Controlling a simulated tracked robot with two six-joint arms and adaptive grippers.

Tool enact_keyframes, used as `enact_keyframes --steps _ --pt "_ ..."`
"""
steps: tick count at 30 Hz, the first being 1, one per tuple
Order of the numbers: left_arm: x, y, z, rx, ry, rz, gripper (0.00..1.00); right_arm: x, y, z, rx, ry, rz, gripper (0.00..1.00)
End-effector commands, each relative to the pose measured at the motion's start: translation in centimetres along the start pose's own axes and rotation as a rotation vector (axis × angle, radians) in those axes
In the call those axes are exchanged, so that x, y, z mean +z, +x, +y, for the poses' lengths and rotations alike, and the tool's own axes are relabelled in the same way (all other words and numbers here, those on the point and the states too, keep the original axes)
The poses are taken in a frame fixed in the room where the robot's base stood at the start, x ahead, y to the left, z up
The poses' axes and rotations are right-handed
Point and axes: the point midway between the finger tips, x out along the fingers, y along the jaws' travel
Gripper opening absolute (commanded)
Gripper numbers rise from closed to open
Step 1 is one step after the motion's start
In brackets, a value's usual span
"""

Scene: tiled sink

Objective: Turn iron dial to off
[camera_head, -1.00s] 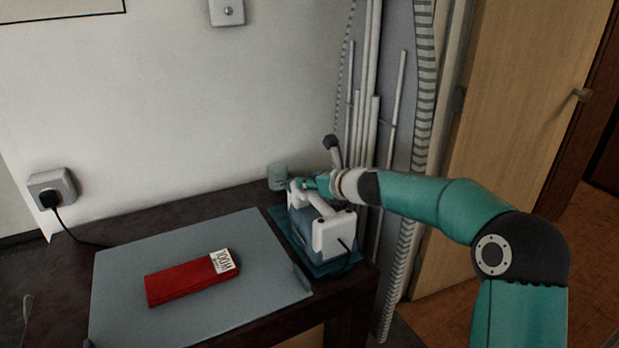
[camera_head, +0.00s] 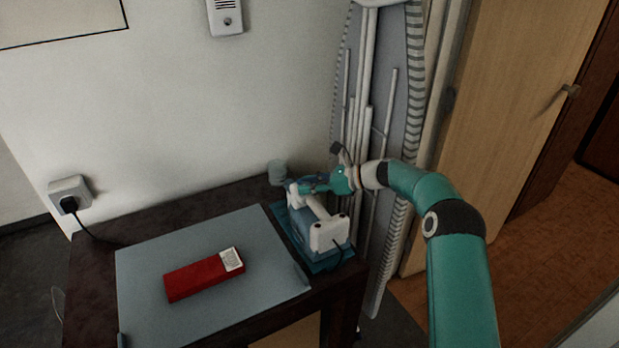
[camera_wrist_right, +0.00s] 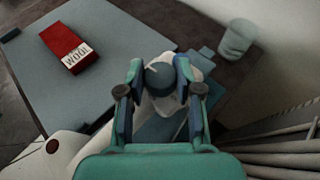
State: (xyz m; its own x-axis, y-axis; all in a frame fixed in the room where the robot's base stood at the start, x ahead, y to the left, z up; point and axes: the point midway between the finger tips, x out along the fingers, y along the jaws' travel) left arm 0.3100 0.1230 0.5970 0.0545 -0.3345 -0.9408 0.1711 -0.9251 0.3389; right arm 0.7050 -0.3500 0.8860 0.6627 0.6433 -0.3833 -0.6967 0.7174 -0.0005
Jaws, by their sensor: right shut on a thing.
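The iron (camera_head: 318,228), white and blue-grey, stands on a teal mat (camera_head: 343,262) at the right end of the dark table. Its dial (camera_wrist_right: 160,78), a dark round knob with a pale mark, shows in the right wrist view. My right gripper (camera_wrist_right: 158,72) has its two fingers on either side of the dial, shut on it; in the head view the gripper (camera_head: 308,186) reaches the iron's far end from the right. Which setting the dial mark points to cannot be read. My left gripper is not in view.
A red box (camera_head: 203,276) lies on a grey board (camera_head: 262,290) left of the iron. A small grey-green cup (camera_head: 277,172) stands behind the iron. A folded ironing board (camera_head: 400,90) leans against the wall. A wall socket (camera_head: 70,192) with a plugged cord is at left.

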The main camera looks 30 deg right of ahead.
Motion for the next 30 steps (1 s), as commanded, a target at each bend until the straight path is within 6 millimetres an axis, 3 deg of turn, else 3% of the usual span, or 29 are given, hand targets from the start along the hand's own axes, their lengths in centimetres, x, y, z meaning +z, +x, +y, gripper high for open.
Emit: enact_keyframes --steps 11,12,17,30 --pt "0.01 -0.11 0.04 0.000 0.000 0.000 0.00 0.08 0.01 0.06 0.007 -0.002 -0.003 0.00" --pt "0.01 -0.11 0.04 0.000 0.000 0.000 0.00 0.08 0.01 0.06 0.007 -0.002 -0.002 0.36" --pt "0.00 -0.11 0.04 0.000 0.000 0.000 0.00 0.04 0.01 0.07 0.007 -0.001 -0.002 0.61" --pt "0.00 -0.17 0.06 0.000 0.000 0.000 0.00 -0.01 -0.93 -0.02 0.005 -0.001 0.000 0.61"
